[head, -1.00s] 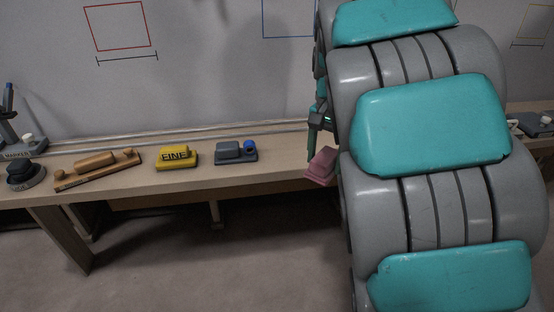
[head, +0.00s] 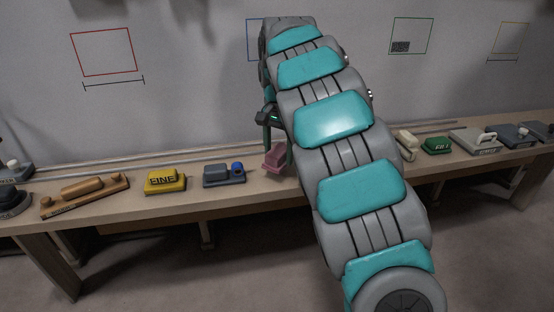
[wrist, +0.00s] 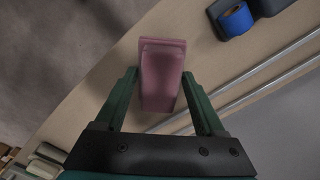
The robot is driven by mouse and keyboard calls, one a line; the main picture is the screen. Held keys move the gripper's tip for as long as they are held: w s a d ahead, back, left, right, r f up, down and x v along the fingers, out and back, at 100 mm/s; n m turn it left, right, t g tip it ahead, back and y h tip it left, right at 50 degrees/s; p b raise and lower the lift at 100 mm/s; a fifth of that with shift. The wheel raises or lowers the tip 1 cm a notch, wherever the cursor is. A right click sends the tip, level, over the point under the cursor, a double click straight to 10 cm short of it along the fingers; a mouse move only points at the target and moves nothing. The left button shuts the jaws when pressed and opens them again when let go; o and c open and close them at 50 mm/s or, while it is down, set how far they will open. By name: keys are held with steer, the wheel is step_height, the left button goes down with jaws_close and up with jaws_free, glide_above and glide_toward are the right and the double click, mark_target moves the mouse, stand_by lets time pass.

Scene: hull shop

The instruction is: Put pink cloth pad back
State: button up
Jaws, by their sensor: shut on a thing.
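The pink cloth pad (head: 275,156) is held in my gripper (head: 277,145), over the bench to the right of the grey block with the blue roll. In the wrist view the pad (wrist: 162,72) sits between the two green fingers of my gripper (wrist: 163,84), its wide end pointing away from the palm. My gripper is shut on it. I cannot tell whether the pad touches the bench top. My arm hides the bench just right of the pad.
The long bench (head: 110,215) runs along the wall. Left of the pad are the grey block (head: 224,175), a yellow FINE block (head: 165,181) and a wooden plane-like tool (head: 86,195). Right of my arm stand a green block (head: 437,145) and a grey handled block (head: 475,141).

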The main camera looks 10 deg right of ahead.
mark_target(277, 148)
steer(key=shift+w+a, duration=0.15)
steer(key=shift+w, duration=0.25)
steer(key=shift+f, duration=1.8)
steer(key=o, duration=1.2)
steer(key=shift+f, duration=0.1)
steer(key=shift+o, duration=0.2)
step_height(277, 148, up, 12)
steer(key=shift+w, duration=0.1)
